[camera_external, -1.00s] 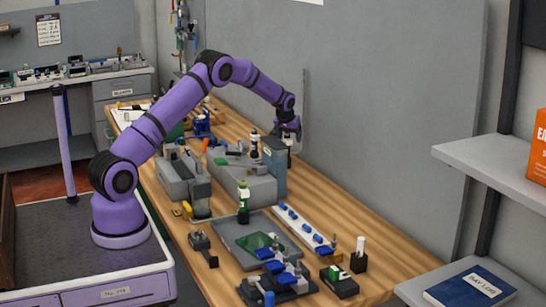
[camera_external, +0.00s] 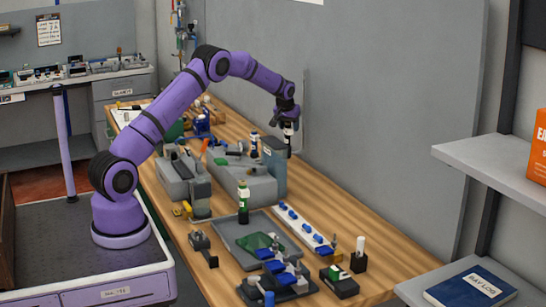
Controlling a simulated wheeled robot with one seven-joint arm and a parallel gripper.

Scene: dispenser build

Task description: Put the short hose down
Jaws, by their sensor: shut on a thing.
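My gripper (camera_external: 287,119) is shut on a small upright piece, taken to be the short hose (camera_external: 288,130), at the far right side of the workbench. It looks pale at the top and dark below. It is small here, and its upper end is hidden by the fingers. It hangs close to the grey wall panel, just right of a grey-green upright block (camera_external: 274,163). I cannot tell how far its lower end is from the bench.
A bottle-like piece (camera_external: 254,143) stands left of the gripper. Nearer are a green bottle (camera_external: 243,201), a grey tray (camera_external: 228,232) and a white strip with blue parts (camera_external: 300,229). Bare wood (camera_external: 345,222) runs along the right side of the bench.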

